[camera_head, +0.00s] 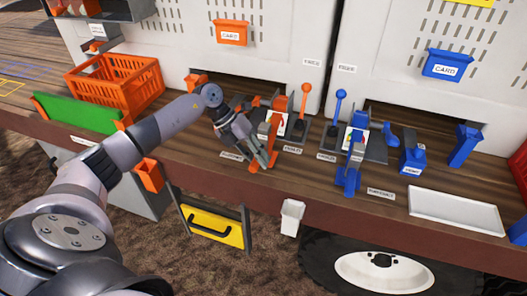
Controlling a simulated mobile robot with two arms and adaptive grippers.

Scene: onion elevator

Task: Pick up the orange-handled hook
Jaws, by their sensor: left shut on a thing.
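My left gripper (260,157) reaches in from the left, over the front of the wooden counter. It is shut on the orange-handled hook (273,140), whose orange part shows just right of the fingers. The hook is upright or slightly tilted, in front of a dark stand with a small white card. The fingers and the stand hide part of it, and I cannot tell whether it is clear of the stand. My right gripper is out of view.
An orange lever (304,106) stands close to the right of the gripper. A blue lever (337,105) and blue-handled tool (351,165) are farther right. An orange crate (115,82) and green panel (78,111) lie left. A white tray (456,210) sits at the right.

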